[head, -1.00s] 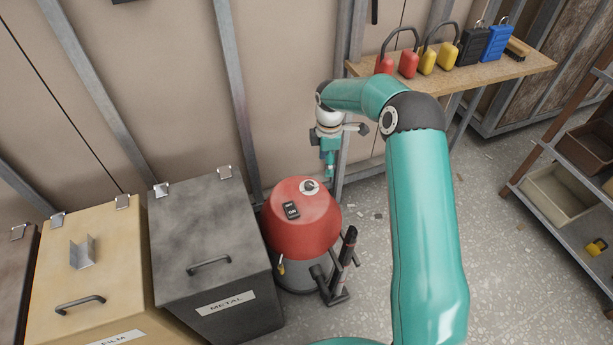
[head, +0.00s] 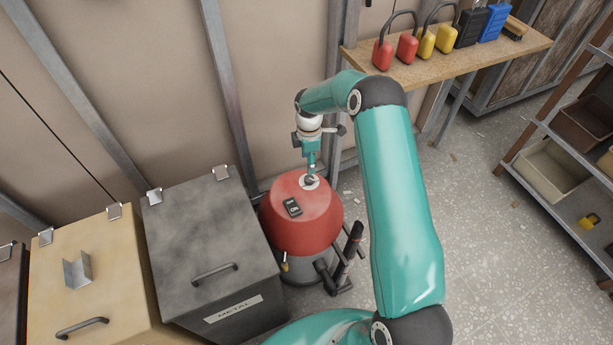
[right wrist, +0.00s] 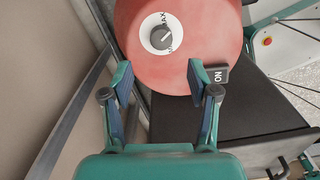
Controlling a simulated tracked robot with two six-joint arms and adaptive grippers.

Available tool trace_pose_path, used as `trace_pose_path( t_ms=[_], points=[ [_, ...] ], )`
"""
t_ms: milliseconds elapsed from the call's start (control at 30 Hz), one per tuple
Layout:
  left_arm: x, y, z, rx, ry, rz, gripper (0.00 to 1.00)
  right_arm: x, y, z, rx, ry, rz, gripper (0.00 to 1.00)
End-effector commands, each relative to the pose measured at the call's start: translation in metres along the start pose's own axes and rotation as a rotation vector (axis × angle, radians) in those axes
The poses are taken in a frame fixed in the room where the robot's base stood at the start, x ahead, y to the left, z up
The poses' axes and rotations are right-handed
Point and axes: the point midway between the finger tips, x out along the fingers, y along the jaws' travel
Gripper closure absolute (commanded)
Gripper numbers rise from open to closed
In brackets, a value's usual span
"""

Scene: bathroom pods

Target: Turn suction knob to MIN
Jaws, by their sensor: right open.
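The suction knob (head: 310,181) is a small dark grey knob on a white round dial on top of a red vacuum (head: 292,228). The right wrist view shows the knob (right wrist: 161,37) with MAX lettered at the dial's upper right; other lettering at the lower right is too small to read surely. My right gripper (head: 311,168) points down over the knob in the head view. In the right wrist view its open, empty fingers (right wrist: 159,78) lie below the dial, apart from the knob. Contact cannot be told from the head view. My left gripper is out of view.
A black ON switch (head: 292,207) sits beside the dial. A grey METAL bin (head: 205,240) stands close left of the vacuum, a tan bin (head: 95,275) beyond it. A wooden shelf (head: 450,67) with padlocks is at upper right. Open floor (head: 480,240) lies right.

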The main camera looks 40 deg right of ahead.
Motion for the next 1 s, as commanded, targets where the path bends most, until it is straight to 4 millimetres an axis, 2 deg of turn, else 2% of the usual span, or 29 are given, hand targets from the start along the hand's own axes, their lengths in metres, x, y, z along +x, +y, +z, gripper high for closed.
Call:
trace_pose_path(
  t_ms=[33, 200, 400, 600, 833, 867, 1000],
  points=[
    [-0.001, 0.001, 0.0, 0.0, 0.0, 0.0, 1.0, 0.013, -0.001, 0.0, 0.001, 0.0, -0.003, 0.4],
    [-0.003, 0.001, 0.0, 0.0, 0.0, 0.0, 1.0, 0.047, -0.001, 0.001, 0.003, 0.0, -0.002, 0.4],
    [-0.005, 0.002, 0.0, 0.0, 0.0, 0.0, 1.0, 0.074, 0.0, 0.001, 0.002, 0.0, 0.0, 0.4],
    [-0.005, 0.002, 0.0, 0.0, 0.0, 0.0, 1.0, 0.084, 0.0, 0.002, 0.002, 0.0, 0.001, 0.4],
    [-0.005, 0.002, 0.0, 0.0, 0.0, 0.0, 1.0, 0.084, 0.0, 0.002, 0.002, 0.0, 0.001, 0.4],
    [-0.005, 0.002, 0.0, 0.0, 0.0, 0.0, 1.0, 0.084, 0.0, 0.002, 0.002, 0.0, 0.001, 0.42],
    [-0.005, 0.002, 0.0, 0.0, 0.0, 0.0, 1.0, 0.084, 0.0, 0.001, 0.002, 0.0, 0.001, 0.65]
  ],
)
